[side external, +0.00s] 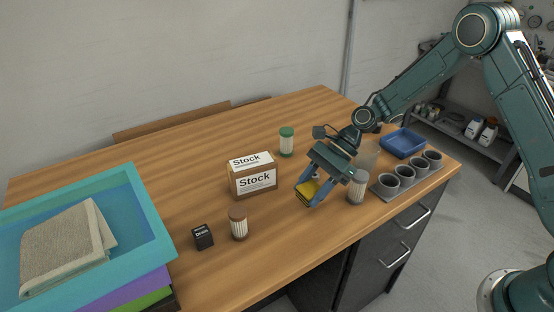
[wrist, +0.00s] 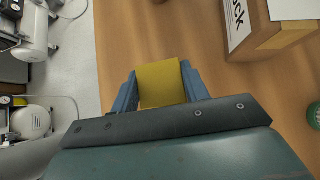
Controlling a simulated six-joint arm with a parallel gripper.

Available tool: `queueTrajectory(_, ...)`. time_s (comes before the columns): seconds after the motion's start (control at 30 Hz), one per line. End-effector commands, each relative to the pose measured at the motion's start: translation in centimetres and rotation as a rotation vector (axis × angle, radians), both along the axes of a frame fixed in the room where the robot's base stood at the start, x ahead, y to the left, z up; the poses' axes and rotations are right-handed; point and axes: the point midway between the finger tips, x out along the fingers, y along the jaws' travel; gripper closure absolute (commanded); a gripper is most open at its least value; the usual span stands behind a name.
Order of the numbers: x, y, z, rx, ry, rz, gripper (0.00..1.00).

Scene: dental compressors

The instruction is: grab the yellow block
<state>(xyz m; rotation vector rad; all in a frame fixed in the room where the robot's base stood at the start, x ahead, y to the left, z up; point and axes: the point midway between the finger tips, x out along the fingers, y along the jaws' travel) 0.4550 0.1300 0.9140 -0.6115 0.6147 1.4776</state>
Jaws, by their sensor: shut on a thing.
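The yellow block (side external: 306,191) is between the blue fingers of my gripper (side external: 313,192) in the side view, over the right half of the wooden table. In the wrist view the yellow block (wrist: 161,84) fills the space between the two fingers (wrist: 158,90), with a finger against each side. My gripper is shut on it. Part of the block is hidden by the fingers and the gripper body. I cannot tell whether the block touches the table.
A Stock box (side external: 254,180) stands left of my gripper. A grey-lidded jar (side external: 357,188) and a cup rack (side external: 384,191) stand close on the right. A green-lidded jar (side external: 287,142) is behind. A brown-lidded jar (side external: 238,225) and black box (side external: 202,237) stand front left.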

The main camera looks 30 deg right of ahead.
Motion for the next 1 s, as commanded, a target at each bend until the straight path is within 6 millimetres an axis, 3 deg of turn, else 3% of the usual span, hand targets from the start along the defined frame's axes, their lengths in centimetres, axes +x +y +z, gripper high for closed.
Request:
queueTrajectory(0.6,0.1,0.0,12.9,0.000,-0.006,0.001,0.82)
queueTrajectory(0.8,0.1,0.0,15.3,0.000,-0.004,-0.001,0.82)
queueTrajectory(1.0,0.0,0.0,16.3,-0.001,-0.001,-0.001,0.82)
